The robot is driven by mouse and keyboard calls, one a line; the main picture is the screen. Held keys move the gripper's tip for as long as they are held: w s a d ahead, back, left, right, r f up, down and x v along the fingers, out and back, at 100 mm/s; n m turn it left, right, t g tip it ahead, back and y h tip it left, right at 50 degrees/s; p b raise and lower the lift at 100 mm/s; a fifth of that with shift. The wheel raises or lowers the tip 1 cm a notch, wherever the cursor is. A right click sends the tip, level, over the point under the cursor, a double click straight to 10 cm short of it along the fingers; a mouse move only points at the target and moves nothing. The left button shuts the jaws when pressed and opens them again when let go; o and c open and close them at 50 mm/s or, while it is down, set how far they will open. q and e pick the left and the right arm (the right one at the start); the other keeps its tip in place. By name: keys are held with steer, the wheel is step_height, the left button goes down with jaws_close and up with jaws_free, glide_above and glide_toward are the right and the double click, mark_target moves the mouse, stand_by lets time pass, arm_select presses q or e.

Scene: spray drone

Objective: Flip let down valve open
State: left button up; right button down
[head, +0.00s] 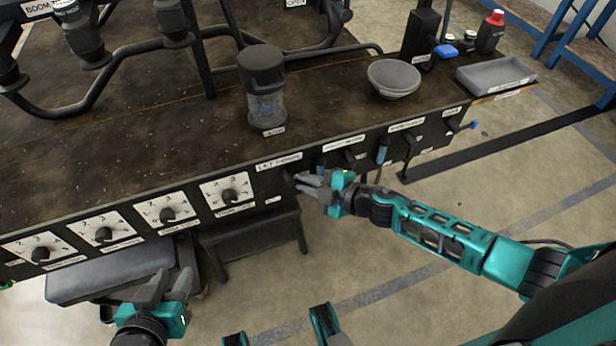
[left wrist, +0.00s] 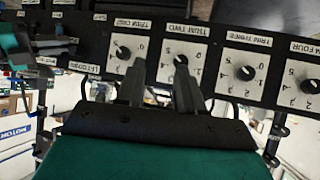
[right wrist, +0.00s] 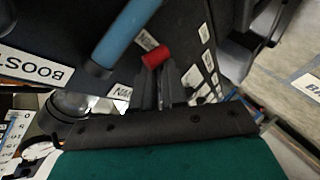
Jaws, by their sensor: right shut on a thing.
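The let down label (head: 279,161) is on the front panel, right of the dials. My right gripper (head: 312,185) is just below it, at the panel face, and hides the valve there in the head view. In the right wrist view, my right gripper (right wrist: 165,85) is shut on a red-tipped handle (right wrist: 155,57), which I take to be the let down valve. How far the handle is turned cannot be told. My left gripper (head: 167,283) is open and empty, below the dials. In the left wrist view its fingers (left wrist: 158,85) are apart in front of the trim dials.
A blue valve handle (right wrist: 125,32) is close to my right gripper. Another blue handle (head: 382,151) is farther right on the panel. A jar (head: 266,100) and a bowl (head: 394,78) stand on the bench top. A dark stool (head: 254,235) is under the panel.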

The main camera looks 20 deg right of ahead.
steer(key=p, duration=0.2)
steer(key=r+n+h+p, duration=0.1)
steer(key=p, duration=0.1)
steer(key=r+h+p, duration=0.1)
steer(key=p, duration=0.1)
steer(key=shift+w+d+n+g, duration=0.2)
steer(key=shift+d+n+g, duration=0.1)
steer(key=shift+n, duration=0.1)
steer(key=shift+a+r+h+p, duration=0.1)
steer(key=shift+h+p, duration=0.3)
steer(key=shift+p, duration=0.2)
steer(key=shift+n+p, duration=0.4)
steer(key=shift+p, duration=0.2)
steer(key=c, duration=1.3)
jaws_free()
steer(key=shift+o, duration=0.5)
steer(key=shift+f, duration=0.2)
steer(key=shift+s, duration=0.15)
